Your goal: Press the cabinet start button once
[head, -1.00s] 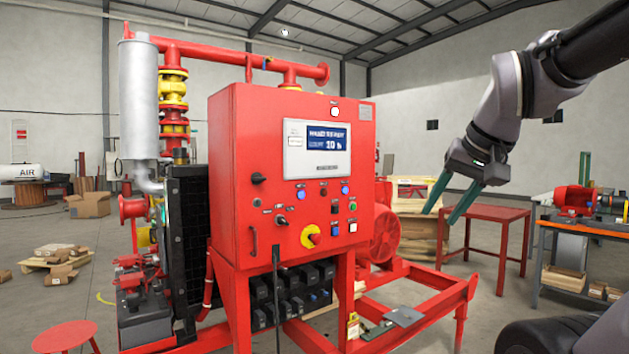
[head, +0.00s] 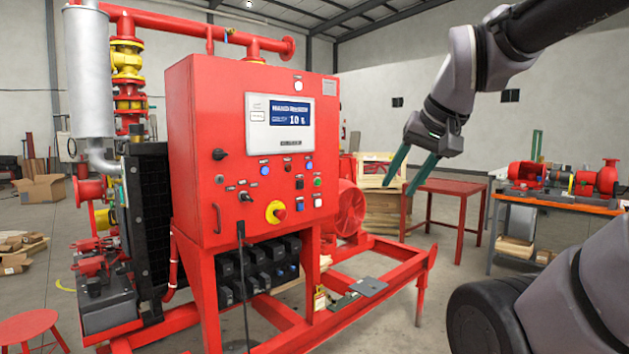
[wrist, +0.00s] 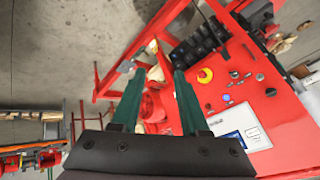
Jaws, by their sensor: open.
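The red control cabinet (head: 235,150) stands on the pump skid, its front facing me. Its panel carries a lit display (head: 279,122), several small buttons and switches, and a red knob on a yellow disc (head: 276,211). A green button (head: 318,182) sits at the right of the panel; I cannot read the labels. My gripper (head: 403,187) is open and empty, in the air to the right of the cabinet and apart from it. In the wrist view the green fingers (wrist: 157,100) are spread, with the cabinet (wrist: 275,125) to their right.
A red table (head: 450,187) and a workbench with red parts (head: 560,207) stand at the right. A red stool (head: 30,326) is at the lower left.

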